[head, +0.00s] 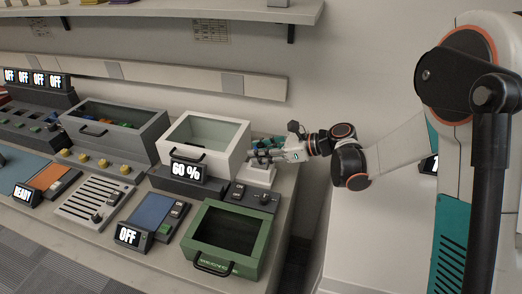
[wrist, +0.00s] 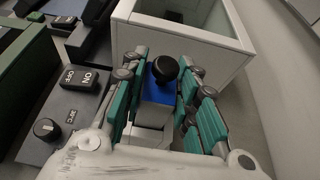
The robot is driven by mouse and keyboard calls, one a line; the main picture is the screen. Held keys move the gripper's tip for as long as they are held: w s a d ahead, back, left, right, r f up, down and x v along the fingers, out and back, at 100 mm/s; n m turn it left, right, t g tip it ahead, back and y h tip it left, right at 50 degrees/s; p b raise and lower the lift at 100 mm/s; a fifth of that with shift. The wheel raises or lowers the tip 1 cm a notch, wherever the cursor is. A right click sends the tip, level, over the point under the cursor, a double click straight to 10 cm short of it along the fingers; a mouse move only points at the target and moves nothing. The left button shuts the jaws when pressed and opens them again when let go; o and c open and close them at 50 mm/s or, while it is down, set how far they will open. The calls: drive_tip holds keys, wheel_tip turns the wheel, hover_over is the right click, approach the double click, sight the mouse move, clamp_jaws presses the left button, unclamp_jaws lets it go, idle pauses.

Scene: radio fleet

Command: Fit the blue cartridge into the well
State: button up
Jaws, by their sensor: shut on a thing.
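My gripper (head: 267,150) reaches in from the right in the head view, over a white pedestal (head: 258,174). In the wrist view, the teal fingers of my gripper (wrist: 163,92) are shut on the blue cartridge (wrist: 158,92), one on each side. The cartridge has a round black knob (wrist: 165,68) on top. A white surface (wrist: 147,134) shows just below the cartridge. I cannot tell whether the cartridge touches it or is inside an opening. In the head view the fingers mostly hide the cartridge. I cannot make out the well's opening.
A white open bin (head: 205,140) with a 60 % display (head: 187,171) stands close left of my gripper. A green bin (head: 226,236) stands at the front. A dark switch box (head: 251,196) with a knob lies before the pedestal. A wall shelf (head: 200,10) runs above.

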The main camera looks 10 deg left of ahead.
drive_tip(key=shift+f+b, duration=0.3)
drive_tip(key=shift+f, duration=0.45)
drive_tip(key=o, duration=1.2)
drive_tip(key=shift+d, duration=0.1)
drive_tip(key=v, duration=1.2)
